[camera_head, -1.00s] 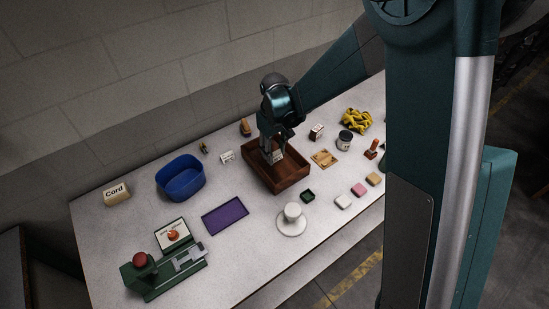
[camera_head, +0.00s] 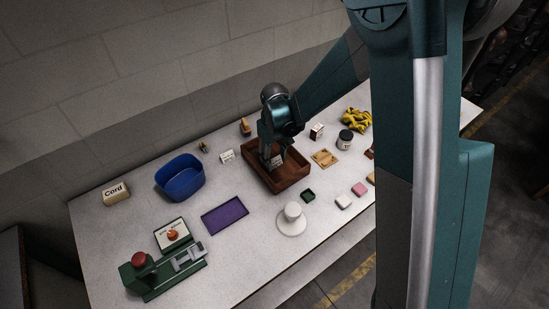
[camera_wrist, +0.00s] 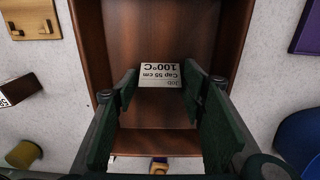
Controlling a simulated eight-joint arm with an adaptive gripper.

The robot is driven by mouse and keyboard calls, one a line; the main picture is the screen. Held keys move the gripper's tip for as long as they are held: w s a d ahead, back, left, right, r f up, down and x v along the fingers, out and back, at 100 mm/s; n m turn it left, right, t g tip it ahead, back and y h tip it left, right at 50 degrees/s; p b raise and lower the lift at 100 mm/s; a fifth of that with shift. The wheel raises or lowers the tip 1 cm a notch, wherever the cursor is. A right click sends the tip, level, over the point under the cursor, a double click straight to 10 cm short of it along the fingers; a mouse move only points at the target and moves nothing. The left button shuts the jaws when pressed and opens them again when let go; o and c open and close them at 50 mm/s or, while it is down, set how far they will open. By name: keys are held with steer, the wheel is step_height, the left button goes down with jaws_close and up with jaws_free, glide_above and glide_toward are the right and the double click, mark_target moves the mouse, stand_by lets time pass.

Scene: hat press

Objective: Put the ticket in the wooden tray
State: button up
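The ticket (camera_wrist: 161,75) is a small pale card printed with "100°C" and "Cap 55 cm", upside down in the wrist view. It sits between the fingertips of my gripper (camera_wrist: 160,78), with a finger against each side edge. The wooden tray (camera_wrist: 228,60) is dark brown with raised walls and lies below. In the head view my gripper (camera_head: 272,160) points down inside the outline of the tray (camera_head: 294,179), with the pale ticket (camera_head: 276,162) at its tips. I cannot tell whether the ticket touches the tray floor.
A blue bin (camera_head: 181,178), purple mat (camera_head: 225,215) and green press (camera_head: 165,270) stand to the left. A white hat form (camera_head: 292,217) and small green dish (camera_head: 308,195) are in front. A jar (camera_head: 345,140) and yellow heap (camera_head: 357,119) are to the right.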

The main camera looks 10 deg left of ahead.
mark_target(275, 158)
steer(key=shift+o, duration=0.5)
steer(key=shift+r, duration=0.15)
step_height(275, 158, up, 12)
steer(key=p, duration=0.1)
stand_by(0.5)
stand_by(0.6)
steer(key=shift+r, duration=0.1)
steer(key=s+d+r+m+t, duration=0.2)
steer(key=s+d+r, duration=0.2)
steer(key=d+r, duration=0.4)
steer(key=s+d+r+m+t, duration=0.15)
steer(key=s+d+r, duration=0.25)
steer(key=d+r, duration=0.5)
steer(key=s+d+m+t, duration=0.3)
steer(key=s+d+m, duration=0.2)
steer(key=s+d, duration=1.1)
steer(key=shift+s+d+r+t, duration=0.35)
steer(key=shift+s+d+r, duration=0.05)
steer(key=shift+d, duration=0.1)
